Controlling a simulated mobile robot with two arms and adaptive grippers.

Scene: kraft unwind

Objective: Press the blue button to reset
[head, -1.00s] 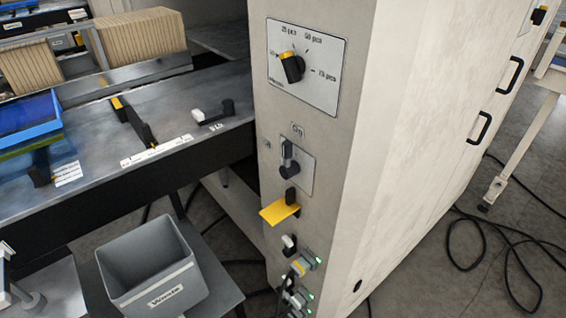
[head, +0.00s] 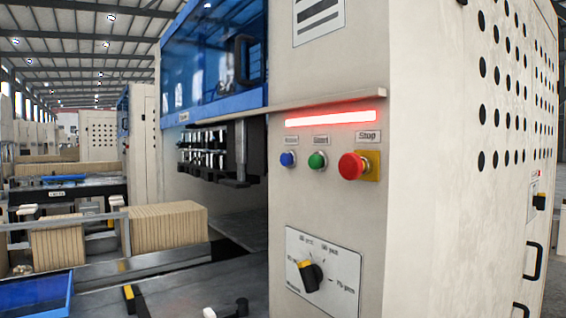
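The blue button (head: 287,159) is on the cream front panel of the machine, at the left end of a row of three. A small label sits above it, too blurred to read surely. To its right are a green button (head: 317,161) labelled Start and a large red Stop button (head: 352,166) on a yellow plate. A light bar (head: 331,118) above the buttons glows red. Neither of my grippers is in the head view.
A rotary selector knob (head: 311,275) is below the buttons. A blue-framed clear guard (head: 214,55) covers the machine's upper left. A narrow ledge (head: 330,102) juts out above the light bar. Stacked cardboard (head: 168,226) stands on the conveyor at left.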

